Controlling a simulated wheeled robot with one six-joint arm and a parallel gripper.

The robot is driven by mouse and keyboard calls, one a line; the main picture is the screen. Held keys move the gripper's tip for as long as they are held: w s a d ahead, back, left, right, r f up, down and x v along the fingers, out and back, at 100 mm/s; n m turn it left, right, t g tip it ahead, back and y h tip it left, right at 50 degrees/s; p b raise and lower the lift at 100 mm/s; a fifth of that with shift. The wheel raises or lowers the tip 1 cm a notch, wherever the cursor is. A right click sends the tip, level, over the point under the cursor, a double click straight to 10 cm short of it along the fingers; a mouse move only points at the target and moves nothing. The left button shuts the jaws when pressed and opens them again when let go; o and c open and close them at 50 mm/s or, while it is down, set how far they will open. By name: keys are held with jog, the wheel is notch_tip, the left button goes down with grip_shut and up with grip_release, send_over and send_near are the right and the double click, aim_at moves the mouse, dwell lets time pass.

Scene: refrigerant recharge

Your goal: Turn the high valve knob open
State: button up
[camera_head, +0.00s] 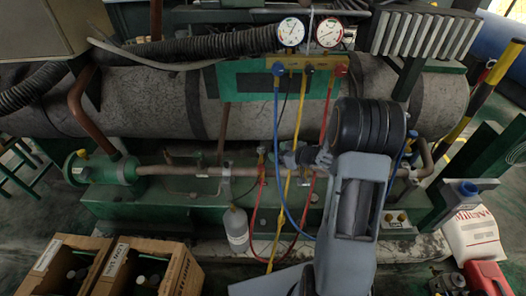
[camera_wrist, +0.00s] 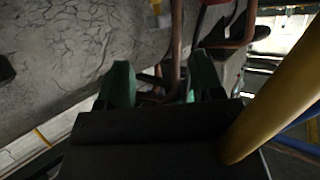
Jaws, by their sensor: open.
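The gauge manifold (camera_head: 300,62) hangs at the top centre of the head view, with two round dials above its brass body. The red knob (camera_head: 341,70) is at its right end, with a red hose below it. The blue knob (camera_head: 277,69) is at its left end. My gripper (camera_head: 303,157) is well below the manifold, in front of the lower pipe, apart from both knobs. In the wrist view its two greenish fingers (camera_wrist: 161,83) stand apart with nothing clearly held between them. I cannot make out the red knob in the wrist view.
Blue, yellow and red hoses (camera_head: 276,115) hang close to my gripper. A large yellow tube (camera_wrist: 277,95) crosses the wrist view at right, very near. A copper pipe (camera_wrist: 176,45) shows beyond the fingers. A grey bottle (camera_head: 236,229) and wooden crates (camera_head: 180,270) stand below left.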

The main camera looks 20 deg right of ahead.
aim_at(262, 148)
jog(key=b+x, duration=0.1)
jog(key=x, duration=0.7)
jog(key=shift+w+a+f+b, duration=0.1)
jog(key=shift+b, duration=0.2)
jog(key=shift+c, duration=0.3)
jog(key=c, duration=0.9)
jog(key=shift+o, duration=0.2)
